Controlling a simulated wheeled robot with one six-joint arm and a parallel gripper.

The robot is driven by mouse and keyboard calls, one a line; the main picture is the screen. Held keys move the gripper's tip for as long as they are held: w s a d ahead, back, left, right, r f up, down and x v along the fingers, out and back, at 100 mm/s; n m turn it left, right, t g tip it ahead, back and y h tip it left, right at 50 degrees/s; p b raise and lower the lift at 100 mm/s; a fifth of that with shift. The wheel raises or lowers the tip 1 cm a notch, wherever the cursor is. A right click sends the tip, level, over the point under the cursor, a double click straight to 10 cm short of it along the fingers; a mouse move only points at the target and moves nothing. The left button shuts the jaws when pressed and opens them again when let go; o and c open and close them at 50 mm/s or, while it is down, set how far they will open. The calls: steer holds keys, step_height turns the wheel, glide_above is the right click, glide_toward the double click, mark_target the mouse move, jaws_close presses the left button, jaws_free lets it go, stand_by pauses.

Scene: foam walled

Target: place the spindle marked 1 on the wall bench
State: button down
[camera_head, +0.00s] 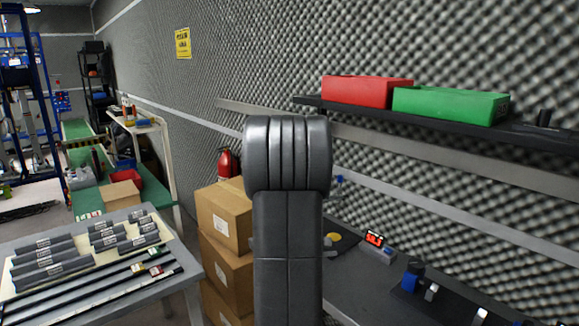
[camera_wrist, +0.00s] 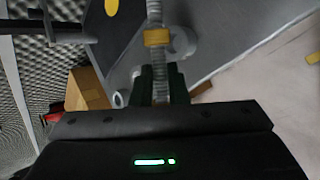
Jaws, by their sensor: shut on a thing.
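In the wrist view my gripper (camera_wrist: 160,84) is shut on a grey, ribbed spindle (camera_wrist: 155,12) with a yellow band (camera_wrist: 157,37) around it. The spindle runs up the picture from between the dark fingers; no number on it can be read. A pale round part shows beside it, and I cannot tell whether it belongs to the spindle. The wall bench (camera_head: 345,285) is the dark top along the wall at the right of the head view. Its grey top (camera_wrist: 222,35) lies behind the spindle in the wrist view. My arm hides my gripper in the head view.
A shelf with a red bin (camera_head: 365,91) and green bin (camera_head: 450,105) hangs above. Cardboard boxes (camera_head: 222,220) stand left; a table (camera_head: 160,285) holds grey cylinders and rods.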

steer(key=shift+n+y, duration=0.6)
steer(key=shift+n, duration=0.3)
steer(key=a, duration=0.1)
steer(key=a+f, duration=0.1)
steer(key=a, duration=0.1)
steer(key=a+f, duration=0.1)
steer(key=shift+a, duration=0.3)
